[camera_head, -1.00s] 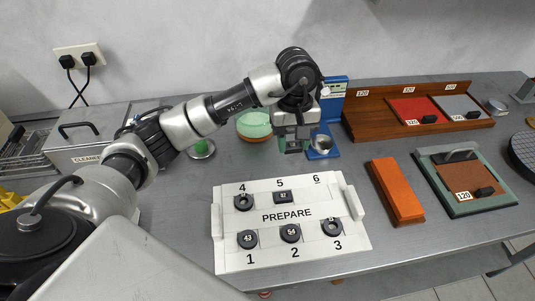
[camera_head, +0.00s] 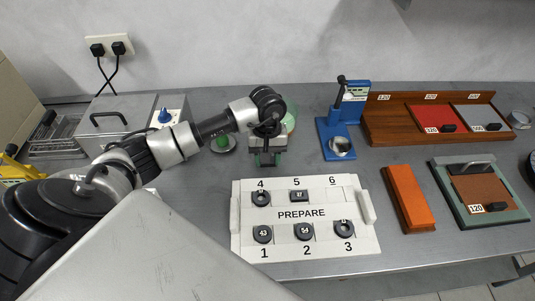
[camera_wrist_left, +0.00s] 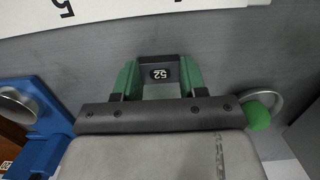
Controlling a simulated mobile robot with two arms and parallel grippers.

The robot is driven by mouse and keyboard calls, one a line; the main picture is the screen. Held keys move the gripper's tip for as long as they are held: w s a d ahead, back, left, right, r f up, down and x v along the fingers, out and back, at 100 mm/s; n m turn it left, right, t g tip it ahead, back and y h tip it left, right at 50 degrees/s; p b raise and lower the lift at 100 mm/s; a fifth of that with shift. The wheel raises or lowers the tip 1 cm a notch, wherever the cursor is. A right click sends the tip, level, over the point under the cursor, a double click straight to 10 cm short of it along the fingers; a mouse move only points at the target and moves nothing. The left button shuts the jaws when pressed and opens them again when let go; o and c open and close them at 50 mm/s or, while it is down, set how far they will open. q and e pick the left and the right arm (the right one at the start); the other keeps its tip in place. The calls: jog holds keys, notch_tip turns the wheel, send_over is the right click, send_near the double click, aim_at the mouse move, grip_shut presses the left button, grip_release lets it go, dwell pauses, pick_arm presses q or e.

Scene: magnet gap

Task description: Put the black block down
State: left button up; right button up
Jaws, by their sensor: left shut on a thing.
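In the head view the block is hard to make out. The gripper is over the grey counter just behind the white PREPARE board (camera_head: 345,210), near spot 4. Black pieces sit on spots 1 to 5; spot 6 (camera_head: 336,193) looks empty. My right gripper is not in view.
A blue stand with a metal cup (camera_head: 327,140) is right of the gripper. An orange brick (camera_head: 408,200) lies right of the board. Counter is clear between gripper and blue stand.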

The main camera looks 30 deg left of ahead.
pick_arm(q)
jog(key=shift+f, duration=0.15)
jog(key=o, duration=1)
